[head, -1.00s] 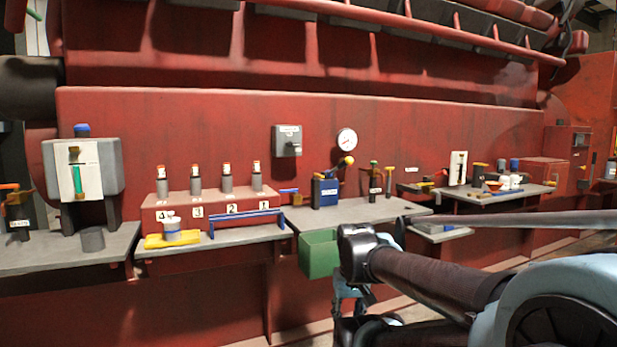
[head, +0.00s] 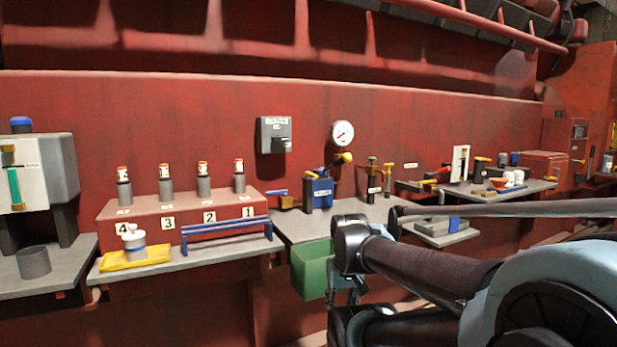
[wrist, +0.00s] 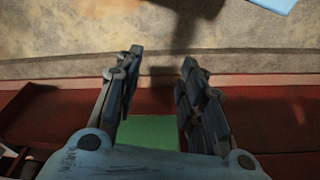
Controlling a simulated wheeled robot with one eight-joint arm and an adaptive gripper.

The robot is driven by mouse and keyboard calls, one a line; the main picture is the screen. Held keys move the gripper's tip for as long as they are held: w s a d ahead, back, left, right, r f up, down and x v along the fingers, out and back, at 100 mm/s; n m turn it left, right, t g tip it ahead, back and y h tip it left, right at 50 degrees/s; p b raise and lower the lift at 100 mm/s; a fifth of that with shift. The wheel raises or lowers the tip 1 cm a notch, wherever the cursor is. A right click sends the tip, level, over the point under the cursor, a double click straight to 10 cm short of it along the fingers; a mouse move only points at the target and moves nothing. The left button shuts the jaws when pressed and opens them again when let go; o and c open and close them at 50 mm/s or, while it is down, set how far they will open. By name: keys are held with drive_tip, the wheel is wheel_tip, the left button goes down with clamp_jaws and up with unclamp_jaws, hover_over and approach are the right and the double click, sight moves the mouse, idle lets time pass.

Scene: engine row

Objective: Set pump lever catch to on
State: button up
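A blue pump-like unit (head: 320,192) stands on the middle grey shelf, with a lever ending in a yellow knob (head: 345,157) leaning up to the right. I cannot make out a catch on it or its setting. My gripper is open and empty in the wrist view (wrist: 160,66), its two fingers apart. It hangs low in front of the shelf, well away from the blue unit. In the head view my arm hides most of it.
A green bin (head: 311,268) hangs at the shelf front, close to my gripper. A gauge (head: 343,133) and a grey switch box (head: 274,135) are on the red wall. Numbered cylinders stand on a red block (head: 180,210) at left. A slim upright post (head: 388,180) stands right of the pump.

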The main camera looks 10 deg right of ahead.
drive_tip(key=n+t+y, duration=0.3)
drive_tip(key=t+y, duration=0.3)
drive_tip(key=t, duration=0.9)
approach(309, 173)
drive_tip(key=x, duration=1.1)
drive_tip(key=shift+w+d+f, duration=0.15)
drive_tip(key=shift+w+d, duration=0.15)
drive_tip(key=shift+w, duration=0.1)
clamp_jaws()
